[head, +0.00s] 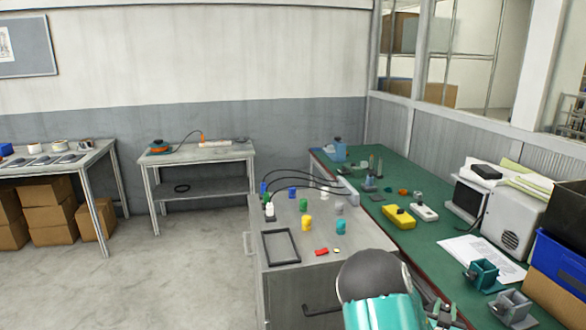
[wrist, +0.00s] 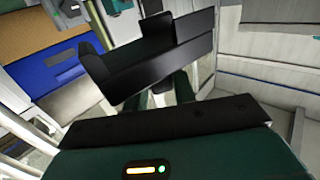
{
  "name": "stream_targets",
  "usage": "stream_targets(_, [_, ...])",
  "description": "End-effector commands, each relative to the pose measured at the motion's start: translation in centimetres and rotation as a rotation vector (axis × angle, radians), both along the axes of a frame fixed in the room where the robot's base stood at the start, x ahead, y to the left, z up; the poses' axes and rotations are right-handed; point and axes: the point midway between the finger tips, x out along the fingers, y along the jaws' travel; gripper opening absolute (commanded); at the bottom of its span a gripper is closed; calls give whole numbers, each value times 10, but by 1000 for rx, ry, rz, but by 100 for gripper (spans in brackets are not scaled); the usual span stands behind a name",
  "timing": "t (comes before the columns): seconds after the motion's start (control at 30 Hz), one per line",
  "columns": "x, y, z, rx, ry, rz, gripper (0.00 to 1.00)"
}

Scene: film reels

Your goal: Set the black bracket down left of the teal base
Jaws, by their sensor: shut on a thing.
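The black bracket (wrist: 160,62) is in the wrist view, clamped between the dark fingers of my gripper (wrist: 162,95), with its two raised ends showing. In the head view my gripper (head: 443,314) is at the bottom edge, partly cut off, and I cannot make out the bracket clearly there. The teal base (head: 483,271) stands on the green bench, above and to the right of my gripper in the picture. I cannot make out the teal base in the wrist view.
A grey holder (head: 511,306) stands close to the right of the teal base. Papers (head: 468,250) lie behind the base on the green bench (head: 425,238). A blue bin (head: 558,262) on a cardboard box is at the right. A grey cabinet (head: 330,262) with coloured pieces is at the left.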

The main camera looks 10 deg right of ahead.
Motion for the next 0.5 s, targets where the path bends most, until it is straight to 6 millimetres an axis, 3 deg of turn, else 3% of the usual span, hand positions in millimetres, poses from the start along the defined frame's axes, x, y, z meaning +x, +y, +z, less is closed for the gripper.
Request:
stream_targets(0.03, [11,26,-11,-1,5,51,0])
stream_targets(0.23, [39,127,-44,-5,6,242,0])
stream_targets(0.5, [44,264,-89,0,4,503,0])
